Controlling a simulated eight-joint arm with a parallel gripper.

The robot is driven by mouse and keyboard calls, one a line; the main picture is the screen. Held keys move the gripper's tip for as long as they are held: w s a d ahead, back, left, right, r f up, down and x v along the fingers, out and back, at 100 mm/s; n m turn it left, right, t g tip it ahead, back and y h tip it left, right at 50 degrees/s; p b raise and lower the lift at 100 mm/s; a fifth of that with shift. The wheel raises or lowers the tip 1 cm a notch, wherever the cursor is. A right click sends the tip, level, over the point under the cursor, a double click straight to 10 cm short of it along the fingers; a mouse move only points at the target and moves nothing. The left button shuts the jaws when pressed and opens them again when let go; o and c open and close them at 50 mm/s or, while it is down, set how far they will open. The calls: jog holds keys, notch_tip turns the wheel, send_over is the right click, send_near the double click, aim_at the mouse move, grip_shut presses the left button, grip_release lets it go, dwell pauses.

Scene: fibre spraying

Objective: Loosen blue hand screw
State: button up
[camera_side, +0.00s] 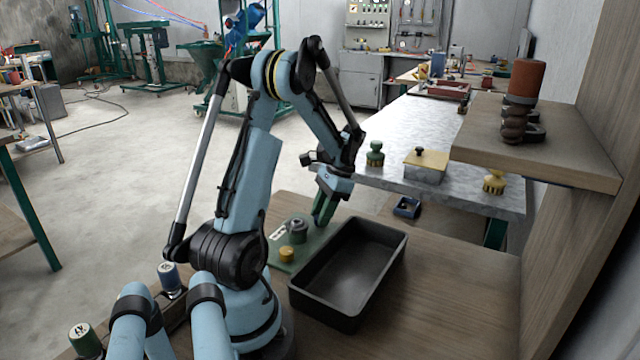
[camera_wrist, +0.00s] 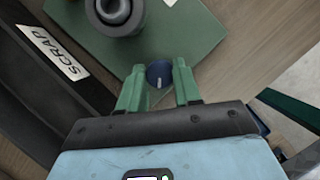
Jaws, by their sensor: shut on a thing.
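The blue hand screw (camera_wrist: 159,74) shows in the wrist view as a round blue knob with a white mark on its top. It sits at the edge of a green plate (camera_wrist: 185,35). My gripper (camera_wrist: 159,82) has its two green fingers on either side of the knob and is shut on it. In the side view my gripper (camera_side: 322,222) points down at the far right end of the green plate (camera_side: 283,265), and the blue hand screw is hidden there.
A grey ring-shaped part (camera_side: 298,229) and a yellow knob (camera_side: 286,254) are on the plate. A deep black bin (camera_side: 345,313) stands right beside it; its SCRAP label (camera_wrist: 54,52) shows in the wrist view. A wooden shelf (camera_side: 560,155) juts out at right.

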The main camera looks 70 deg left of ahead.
jog(key=n+h, duration=0.1)
jog(key=n, duration=0.3)
jog(key=shift+a+n+t+h, duration=0.15)
jog(key=shift+n+t+h, duration=0.15)
jog(key=shift+t+h, duration=0.1)
jog(key=n+h, duration=0.1)
jog(key=n, duration=0.2)
jog(key=shift+s+n+t, duration=0.1)
jog(key=shift+n+t, duration=0.3)
jog(key=n+t, duration=0.1)
jog(key=n, duration=0.2)
jog(key=shift+a+h, duration=0.1)
jog(key=shift+h, duration=0.2)
jog(key=shift+s+n+t, duration=0.15)
jog(key=shift+n+t, duration=0.75)
jog(key=shift+n, duration=1.3)
jog(key=o, duration=1)
jog(key=shift+o, duration=0.2)
jog(key=shift+r+h, duration=0.1)
jog(key=shift+h, duration=0.2)
